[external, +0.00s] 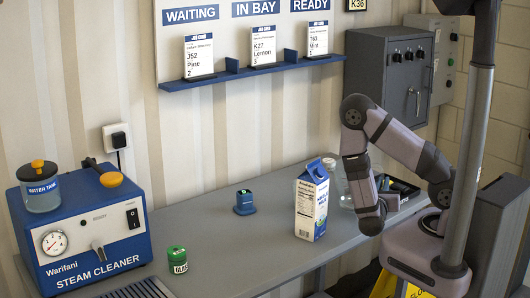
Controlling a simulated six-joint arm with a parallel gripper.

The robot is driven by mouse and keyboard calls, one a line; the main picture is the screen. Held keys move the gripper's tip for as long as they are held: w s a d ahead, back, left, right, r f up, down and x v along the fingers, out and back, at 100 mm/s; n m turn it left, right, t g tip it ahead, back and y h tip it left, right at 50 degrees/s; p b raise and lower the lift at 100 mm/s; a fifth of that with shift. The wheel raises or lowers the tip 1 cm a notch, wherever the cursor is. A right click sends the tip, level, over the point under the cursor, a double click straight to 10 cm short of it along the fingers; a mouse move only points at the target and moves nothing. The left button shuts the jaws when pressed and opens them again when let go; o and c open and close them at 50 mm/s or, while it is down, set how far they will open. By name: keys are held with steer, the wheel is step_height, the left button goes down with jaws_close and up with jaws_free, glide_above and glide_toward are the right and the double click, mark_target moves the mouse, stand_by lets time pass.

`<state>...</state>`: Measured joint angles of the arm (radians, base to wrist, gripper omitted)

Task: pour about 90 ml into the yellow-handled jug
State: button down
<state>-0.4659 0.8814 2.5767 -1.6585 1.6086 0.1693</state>
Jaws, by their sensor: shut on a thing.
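My wrist and gripper (370,215) are low over the right part of the bench. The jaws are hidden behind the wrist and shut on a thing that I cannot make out. A clear container (345,187) shows just left of and behind the wrist, partly covered by it; I cannot tell whether it is the thing in the jaws. A blue and white milk carton (308,205) stands upright to the left. I cannot pick out a yellow-handled jug for certain, nor see any liquid level outside the cleaner's tank.
A green-lidded jar (177,260) and a dark blue pot (245,203) stand on the grey bench (245,245). A dark tray (402,190) lies right of my wrist.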

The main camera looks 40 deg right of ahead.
steer(key=shift+s+d+f+m+b, duration=0.1)
steer(key=shift+f+m+b, duration=0.55)
steer(key=shift+f+m, duration=0.55)
steer(key=shift+f, duration=0.15)
